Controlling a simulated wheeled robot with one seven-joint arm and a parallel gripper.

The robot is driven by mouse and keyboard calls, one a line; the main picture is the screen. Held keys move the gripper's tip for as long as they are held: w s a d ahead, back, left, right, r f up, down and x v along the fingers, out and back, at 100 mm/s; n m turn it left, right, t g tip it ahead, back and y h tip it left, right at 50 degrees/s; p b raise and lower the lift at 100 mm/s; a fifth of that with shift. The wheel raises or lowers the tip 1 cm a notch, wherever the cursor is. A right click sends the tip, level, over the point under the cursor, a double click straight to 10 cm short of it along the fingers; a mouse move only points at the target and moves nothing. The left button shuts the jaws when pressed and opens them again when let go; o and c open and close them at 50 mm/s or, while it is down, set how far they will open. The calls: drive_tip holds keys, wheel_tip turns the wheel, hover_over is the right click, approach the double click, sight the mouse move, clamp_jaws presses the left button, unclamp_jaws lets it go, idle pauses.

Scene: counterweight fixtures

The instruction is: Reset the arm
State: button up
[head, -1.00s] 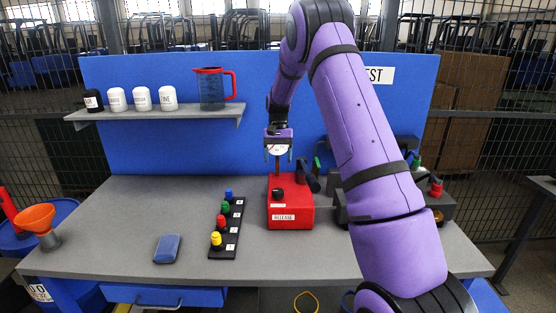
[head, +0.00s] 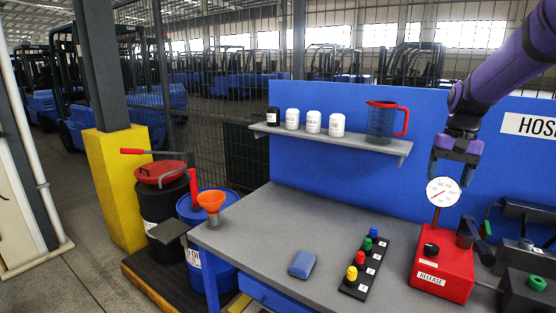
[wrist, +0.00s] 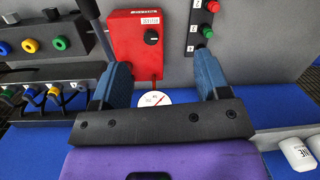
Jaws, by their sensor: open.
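My gripper (head: 451,172) hangs from my purple arm at the right of the head view, fingers pointing down. It is open and empty. Its blue fingers also show spread apart in the wrist view (wrist: 162,72). Just below it in the head view is a round white gauge (head: 443,191) on a stem at the red release box (head: 440,272). In the wrist view the gauge (wrist: 152,98) shows between the fingers, with the red box (wrist: 133,50) beyond. I cannot tell how far the fingers are from the gauge.
A dark strip with coloured knobs (head: 351,286) and a blue pad (head: 302,264) lie on the grey bench (head: 265,225). A shelf (head: 345,142) holds white jars and a red-lidded jug (head: 381,120). Dark fixtures (head: 527,292) stand right of the box. Drums and a yellow post (head: 118,185) stand left.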

drive_tip(key=s+a+r+n+t, duration=0.1)
drive_tip(key=s+a+r, duration=0.15)
drive_tip(key=s, duration=0.25)
drive_tip(key=s+a+r+n+t+h, duration=0.1)
drive_tip(key=s+a+r, duration=0.15)
drive_tip(key=s, duration=0.25)
drive_tip(key=s+a+r+n+t, duration=0.1)
drive_tip(key=s+a+r, duration=0.15)
drive_tip(key=s, duration=0.25)
drive_tip(key=s+a+f+n+t, duration=0.1)
drive_tip(key=s+a+t, duration=0.1)
drive_tip(key=s, duration=1.2)
drive_tip(key=shift+a+f+n+t, duration=0.2)
drive_tip(key=shift+a+n+t, duration=0.2)
drive_tip(key=shift+t, duration=0.3)
